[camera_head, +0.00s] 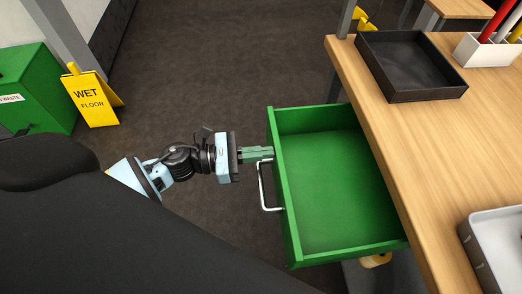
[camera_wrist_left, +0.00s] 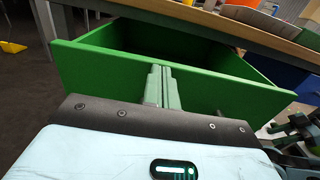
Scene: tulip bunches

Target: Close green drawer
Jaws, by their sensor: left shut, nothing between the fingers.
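The green drawer (camera_head: 335,190) is pulled out from under the wooden table and looks empty inside. Its silver handle (camera_head: 264,188) is on the front panel, which faces left in the head view. My left gripper (camera_head: 270,152) is shut with nothing between its fingers. Its fingertips are at the drawer's front panel, near the far end of the handle; I cannot tell for certain whether they touch. My right gripper is not in view.
The wooden table (camera_head: 440,150) carries a black tray (camera_head: 408,65), a white holder (camera_head: 488,50) and a grey tray (camera_head: 495,245). A yellow wet floor sign (camera_head: 95,97) and a green bin (camera_head: 38,85) stand at the left. Dark floor between is clear.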

